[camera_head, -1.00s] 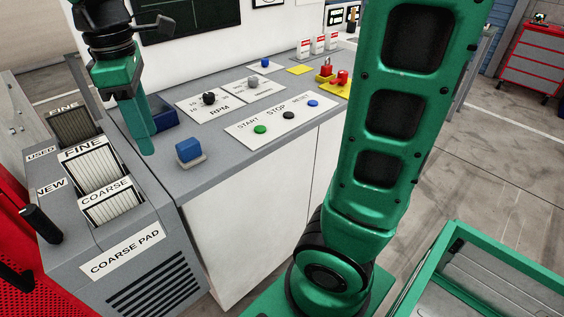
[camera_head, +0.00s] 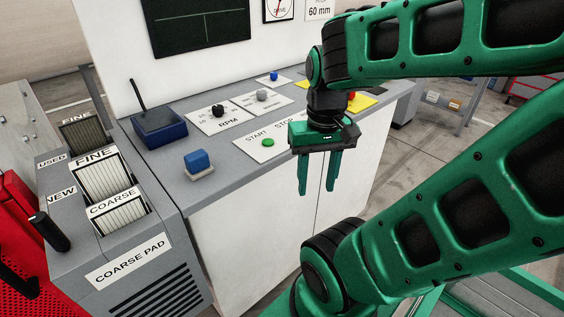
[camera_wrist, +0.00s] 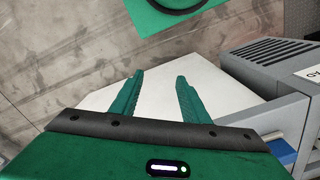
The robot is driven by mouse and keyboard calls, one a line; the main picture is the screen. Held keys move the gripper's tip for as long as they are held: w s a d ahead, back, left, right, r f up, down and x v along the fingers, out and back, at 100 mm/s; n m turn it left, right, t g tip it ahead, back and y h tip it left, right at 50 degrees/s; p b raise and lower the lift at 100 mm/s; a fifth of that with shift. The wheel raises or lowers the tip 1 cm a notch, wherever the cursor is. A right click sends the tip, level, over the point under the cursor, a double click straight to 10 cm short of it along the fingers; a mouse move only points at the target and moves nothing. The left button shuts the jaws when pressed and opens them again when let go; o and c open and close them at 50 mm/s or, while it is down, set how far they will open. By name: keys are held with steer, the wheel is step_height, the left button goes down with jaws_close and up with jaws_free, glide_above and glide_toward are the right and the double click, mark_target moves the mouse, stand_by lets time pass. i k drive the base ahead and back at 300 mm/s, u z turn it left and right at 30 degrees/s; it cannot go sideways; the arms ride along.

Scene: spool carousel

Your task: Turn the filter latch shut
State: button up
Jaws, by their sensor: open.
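My gripper (camera_head: 317,188) is open and empty, its fingers pointing down in front of the counter's front edge, right of the blue block. In the wrist view its two fingers (camera_wrist: 160,80) are apart with nothing between them. The filter housing (camera_head: 125,225) stands at the left, with pleated FINE (camera_head: 103,177) and COARSE (camera_head: 118,212) filters in its top. A blue block (camera_head: 197,160) on a pale base sits at the counter's front left. A black handle (camera_head: 50,232) stands at the housing's left. No part is labelled as the latch, so I cannot tell which it is.
The grey counter (camera_head: 235,180) carries a blue tray (camera_head: 160,128), a black RPM knob (camera_head: 218,111), a grey knob (camera_head: 262,95) and a green START button (camera_head: 268,143). My arm hides the counter's right part. Open floor (camera_head: 405,150) lies to the right.

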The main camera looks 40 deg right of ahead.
mark_target(41, 221)
steer(key=k, duration=1)
steer(key=u, duration=0.7)
steer(key=i, duration=1.1)
steer(key=z, duration=0.7)
